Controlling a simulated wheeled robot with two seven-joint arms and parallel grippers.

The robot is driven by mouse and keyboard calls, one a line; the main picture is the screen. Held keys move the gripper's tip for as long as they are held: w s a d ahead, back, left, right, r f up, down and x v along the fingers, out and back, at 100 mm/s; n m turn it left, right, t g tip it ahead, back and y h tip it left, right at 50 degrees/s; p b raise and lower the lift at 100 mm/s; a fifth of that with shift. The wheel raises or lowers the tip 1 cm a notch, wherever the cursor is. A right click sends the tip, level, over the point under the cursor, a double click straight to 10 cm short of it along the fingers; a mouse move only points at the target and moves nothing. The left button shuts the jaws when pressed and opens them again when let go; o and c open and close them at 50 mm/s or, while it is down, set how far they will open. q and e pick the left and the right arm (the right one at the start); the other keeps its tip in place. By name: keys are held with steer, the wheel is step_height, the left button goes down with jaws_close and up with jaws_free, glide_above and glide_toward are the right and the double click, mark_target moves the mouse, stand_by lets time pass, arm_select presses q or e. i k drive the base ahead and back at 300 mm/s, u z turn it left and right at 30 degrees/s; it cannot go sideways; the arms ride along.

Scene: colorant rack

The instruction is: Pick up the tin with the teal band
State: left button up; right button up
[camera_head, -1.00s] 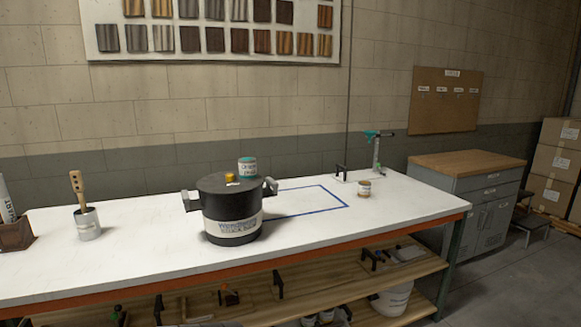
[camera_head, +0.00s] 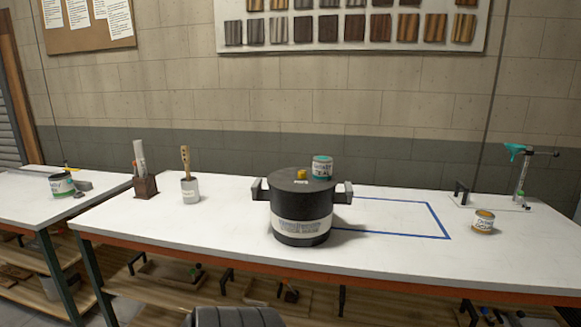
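A small tin with a teal lid and teal band (camera_head: 322,168) shows at the top right of a large black pot (camera_head: 301,222) in the head view. It appears to stand upright on the pot's flat lid, towards the back right. A yellow knob (camera_head: 302,174) is just left of it. Another tin with a green band (camera_head: 62,186) stands on the separate table at far left. A tin with an orange-yellow band (camera_head: 483,222) stands at the right. Neither of my grippers is in view.
The white bench (camera_head: 390,262) has clear room in front of and right of the pot. A blue taped outline (camera_head: 432,218) lies beside it. A brush in a cup (camera_head: 191,189) and a brown holder (camera_head: 146,187) stand left; a teal-topped stand (camera_head: 522,175) stands right.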

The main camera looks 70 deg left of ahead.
mark_target(322, 172)
steer(key=u, duration=0.7)
steer(key=i, duration=0.75)
steer(key=u, duration=0.7)
